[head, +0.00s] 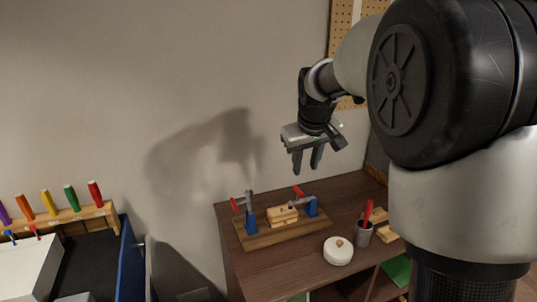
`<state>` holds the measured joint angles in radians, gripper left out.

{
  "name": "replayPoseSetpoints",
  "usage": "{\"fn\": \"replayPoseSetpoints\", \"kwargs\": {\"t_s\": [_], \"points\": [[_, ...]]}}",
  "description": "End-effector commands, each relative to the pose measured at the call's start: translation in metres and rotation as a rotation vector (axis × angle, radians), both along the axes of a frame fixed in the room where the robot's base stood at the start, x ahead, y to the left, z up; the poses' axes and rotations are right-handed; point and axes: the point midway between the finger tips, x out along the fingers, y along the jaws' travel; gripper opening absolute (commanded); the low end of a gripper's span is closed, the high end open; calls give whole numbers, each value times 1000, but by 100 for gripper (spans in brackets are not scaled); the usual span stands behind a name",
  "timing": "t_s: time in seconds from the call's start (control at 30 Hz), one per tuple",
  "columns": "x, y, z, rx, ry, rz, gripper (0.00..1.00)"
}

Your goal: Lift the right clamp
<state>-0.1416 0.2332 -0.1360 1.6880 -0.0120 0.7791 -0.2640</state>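Two clamps with blue bases, grey metal arms and red handle ends stand on a brown wooden board (262,240) on the cabinet top. The right clamp (311,207) is at the board's right end, beside light wooden blocks (282,215). The left clamp (251,226) is at the other end. My gripper (306,165) hangs in the air above the cabinet, fingers pointing down. It is open and empty, and appears above the right clamp in the picture, apart from it. How far it is in depth I cannot tell.
On the dark wooden cabinet (290,262) stand a round white lidded pot (338,251) and a grey cup (363,235) with a red-handled tool. A rack (80,218) of coloured-handled tools is at the far left. The wall is behind. My arm hides the right side.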

Motion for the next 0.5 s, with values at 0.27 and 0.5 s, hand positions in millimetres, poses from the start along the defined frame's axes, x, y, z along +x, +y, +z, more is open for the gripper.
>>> {"fn": "replayPoseSetpoints", "kwargs": {"t_s": [0.27,0.5], "points": [[55,5,-11,-57,11,55,30],[67,3,-39,-60,14,56,30]]}}
